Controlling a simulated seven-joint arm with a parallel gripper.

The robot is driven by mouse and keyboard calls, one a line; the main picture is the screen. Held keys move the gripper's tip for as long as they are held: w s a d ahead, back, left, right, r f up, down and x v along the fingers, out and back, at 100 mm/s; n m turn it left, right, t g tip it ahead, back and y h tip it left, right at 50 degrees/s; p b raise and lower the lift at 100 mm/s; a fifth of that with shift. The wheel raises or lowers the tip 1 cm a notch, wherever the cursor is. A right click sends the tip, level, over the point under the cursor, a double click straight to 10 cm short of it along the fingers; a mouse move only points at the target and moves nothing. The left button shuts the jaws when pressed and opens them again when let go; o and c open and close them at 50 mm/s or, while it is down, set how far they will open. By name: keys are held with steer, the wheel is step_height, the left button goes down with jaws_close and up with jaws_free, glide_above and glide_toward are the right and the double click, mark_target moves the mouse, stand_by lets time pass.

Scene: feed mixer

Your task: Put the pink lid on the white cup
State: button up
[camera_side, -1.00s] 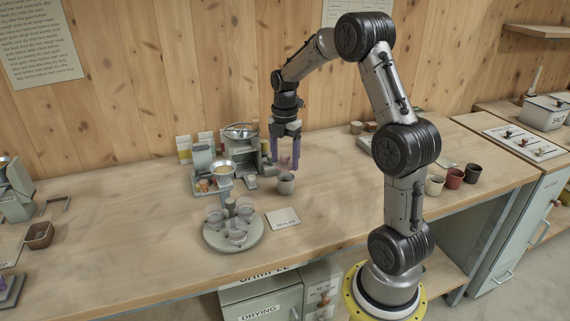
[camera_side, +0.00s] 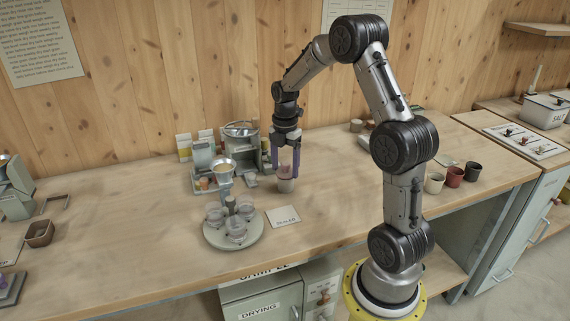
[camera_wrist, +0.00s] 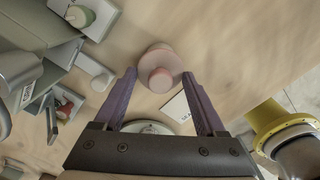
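The pink lid (camera_wrist: 158,58), a round disc with a knob, sits between the fingertips of my gripper (camera_wrist: 160,74) in the wrist view. The fingertips appear to meet its rim on both sides. In the side view my gripper (camera_side: 285,163) points straight down, with the pink lid (camera_side: 285,171) low between its purple fingers.
A round tray (camera_side: 216,242) with several clear cups stands front left. Grey machines (camera_side: 241,137) stand close behind left. Small cups (camera_side: 454,178) stand at the right; the bench between is partly clear.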

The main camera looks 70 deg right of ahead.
mark_target(285, 163)
steer(key=o, duration=0.4)
steer(key=shift+r, duration=0.1)
step_height(285, 163, up, 12)
steer(key=s+a+r+m+t, duration=0.1)
steer(key=s+a+r+m, duration=0.2)
steer(key=a, duration=0.5)
steer(key=s+a+m+t, duration=0.4)
steer(key=s+a+m, duration=0.9)
steer(key=a, duration=0.3)
steer(key=shift+s+f+t, duration=0.3)
steer(key=shift+s+f, duration=0.15)
steer(key=shift+s, duration=0.2)
